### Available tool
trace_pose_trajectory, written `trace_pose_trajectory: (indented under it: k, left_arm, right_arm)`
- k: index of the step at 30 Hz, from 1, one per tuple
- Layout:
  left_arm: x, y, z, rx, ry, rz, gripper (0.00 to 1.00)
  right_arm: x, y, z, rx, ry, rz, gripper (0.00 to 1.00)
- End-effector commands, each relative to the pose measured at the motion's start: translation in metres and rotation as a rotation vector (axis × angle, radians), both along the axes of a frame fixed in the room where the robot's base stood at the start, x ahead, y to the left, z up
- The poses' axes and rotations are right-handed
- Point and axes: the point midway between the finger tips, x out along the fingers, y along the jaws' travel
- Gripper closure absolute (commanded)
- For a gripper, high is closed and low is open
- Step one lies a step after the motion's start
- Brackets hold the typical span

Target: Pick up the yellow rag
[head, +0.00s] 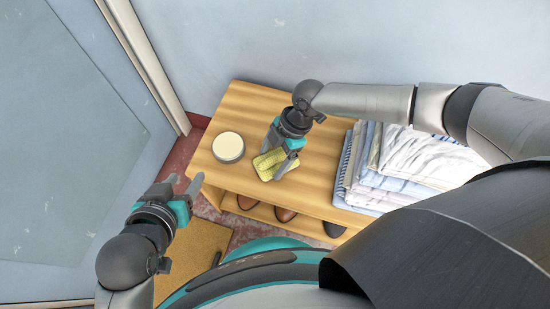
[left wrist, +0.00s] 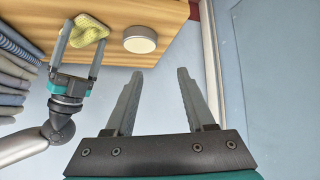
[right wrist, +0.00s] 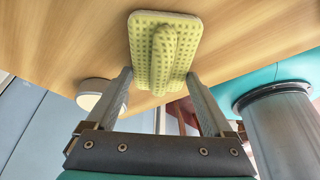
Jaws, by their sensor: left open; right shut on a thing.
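The yellow rag (head: 266,164) is a small folded, dimpled pad on the wooden bench, close to its front edge. In the right wrist view the rag (right wrist: 166,45) has a raised ridge along its middle. My right gripper (head: 281,162) points down at it and is shut on it, with a finger at each side of its near end in the right wrist view. I cannot tell whether the rag is clear of the bench top. My left gripper (head: 183,187) is open and empty, off the bench's left front. The rag also shows in the left wrist view (left wrist: 91,33).
A round cream-topped tin (head: 228,147) stands left of the rag on the wooden bench (head: 245,105). Folded cloths (head: 405,160) are stacked at the right, and shoes (head: 285,213) sit on the shelf below. A tan mat (head: 198,250) lies on the floor.

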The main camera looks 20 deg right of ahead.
Motion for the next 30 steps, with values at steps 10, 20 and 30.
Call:
trace_pose_trajectory:
  k: [10, 20, 30]
  left_arm:
    - [-0.003, 0.007, 0.001, 0.024, 0.043, 0.008, 0.45]
    - [-0.023, 0.032, 0.006, 0.102, 0.218, 0.041, 0.45]
    - [-0.044, 0.052, -0.032, 0.175, 0.445, 0.071, 0.45]
  right_arm:
    - [0.0, 0.0, 0.006, 0.0, -0.001, 0.0, 0.76]
    - [0.0, 0.0, 0.029, 0.0, -0.001, 0.001, 0.76]
    - [0.0, 0.0, 0.089, 0.0, -0.001, 0.001, 0.76]
